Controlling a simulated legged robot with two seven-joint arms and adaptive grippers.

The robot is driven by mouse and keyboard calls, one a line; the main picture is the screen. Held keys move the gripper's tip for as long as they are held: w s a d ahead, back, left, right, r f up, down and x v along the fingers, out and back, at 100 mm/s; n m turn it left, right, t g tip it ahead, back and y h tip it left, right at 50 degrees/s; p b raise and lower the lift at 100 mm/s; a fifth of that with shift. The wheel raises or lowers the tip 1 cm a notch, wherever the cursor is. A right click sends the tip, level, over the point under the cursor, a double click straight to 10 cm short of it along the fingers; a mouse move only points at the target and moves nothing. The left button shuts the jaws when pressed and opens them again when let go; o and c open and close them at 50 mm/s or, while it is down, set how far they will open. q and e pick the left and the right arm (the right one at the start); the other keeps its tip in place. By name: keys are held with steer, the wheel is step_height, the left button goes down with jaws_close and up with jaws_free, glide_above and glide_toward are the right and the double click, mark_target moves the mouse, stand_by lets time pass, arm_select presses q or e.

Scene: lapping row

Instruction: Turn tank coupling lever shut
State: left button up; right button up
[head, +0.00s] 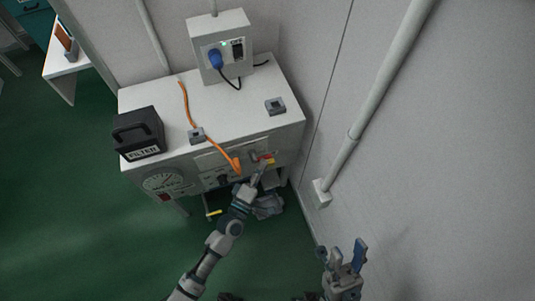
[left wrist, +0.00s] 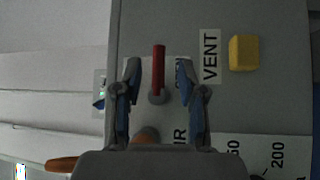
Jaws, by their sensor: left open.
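A red lever (left wrist: 158,68) on a grey round hub (left wrist: 157,97) stands out from the front panel, in the middle of the left wrist view. My left gripper (left wrist: 158,80) is open, with one finger on each side of the lever and visible gaps between. In the head view my left gripper (head: 260,168) is at the cabinet's front panel, partly covering the fittings there. The red lever (head: 266,158) shows only as a small patch. My right gripper (head: 344,254) is open and empty at the lower right, away from the cabinet.
A yellow block (left wrist: 243,53) sits beside the VENT label (left wrist: 210,56). An orange hose (head: 185,103) crosses the cabinet top (head: 230,105) and hangs over its front edge. A black FILTER box (head: 138,133) is at left, above a dial (head: 165,181). The wall pipe (head: 375,85) stands right.

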mark_target(268, 157)
arm_select(q)
steer(key=x, duration=0.4)
steer(key=shift+d+f+b, duration=0.1)
steer(key=shift+f+b, duration=0.05)
steer(key=shift+b, duration=0.15)
steer(key=shift+w, duration=0.2)
jaws_close()
